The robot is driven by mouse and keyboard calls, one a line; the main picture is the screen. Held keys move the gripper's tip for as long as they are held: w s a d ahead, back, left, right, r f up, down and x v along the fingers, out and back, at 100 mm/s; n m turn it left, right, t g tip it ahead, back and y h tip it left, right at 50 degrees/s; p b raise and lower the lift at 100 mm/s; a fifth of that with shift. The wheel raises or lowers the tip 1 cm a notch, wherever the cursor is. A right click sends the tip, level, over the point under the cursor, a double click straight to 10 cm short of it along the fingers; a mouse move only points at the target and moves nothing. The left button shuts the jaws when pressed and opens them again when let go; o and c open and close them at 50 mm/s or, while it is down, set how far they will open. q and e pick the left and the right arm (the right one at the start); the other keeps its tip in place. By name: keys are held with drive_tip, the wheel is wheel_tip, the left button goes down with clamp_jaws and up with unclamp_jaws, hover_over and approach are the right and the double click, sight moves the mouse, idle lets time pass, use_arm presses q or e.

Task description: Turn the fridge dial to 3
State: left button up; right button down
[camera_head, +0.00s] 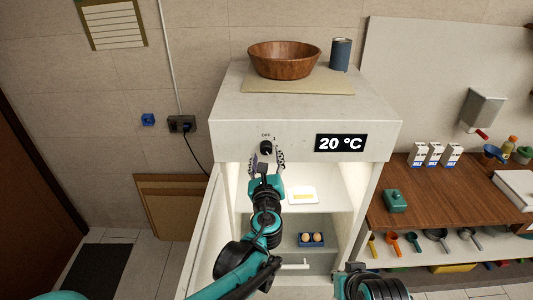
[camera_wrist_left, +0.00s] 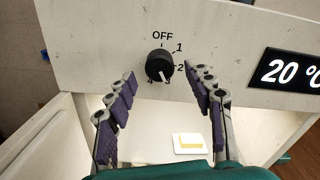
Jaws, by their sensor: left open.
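The fridge dial (camera_head: 266,147) is a round black knob on the white front panel, left of the display. In the left wrist view the dial (camera_wrist_left: 160,66) has OFF printed above it and 1, 2, 3 and 4 running clockwise down its right side to below. Its white mark points down and slightly right, at about the 3, which is partly hidden by the knob. My left gripper (camera_head: 266,160) is open in front of the panel. Its two fingers (camera_wrist_left: 161,74) stand left and right of the dial, with gaps on both sides.
The display (camera_head: 341,143) reads 20 °C. A wooden bowl (camera_head: 284,60) and a blue cup (camera_head: 340,54) stand on top. A wooden counter (camera_head: 425,190) is at right.

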use_arm(q)
drive_tip(key=s, duration=0.9)
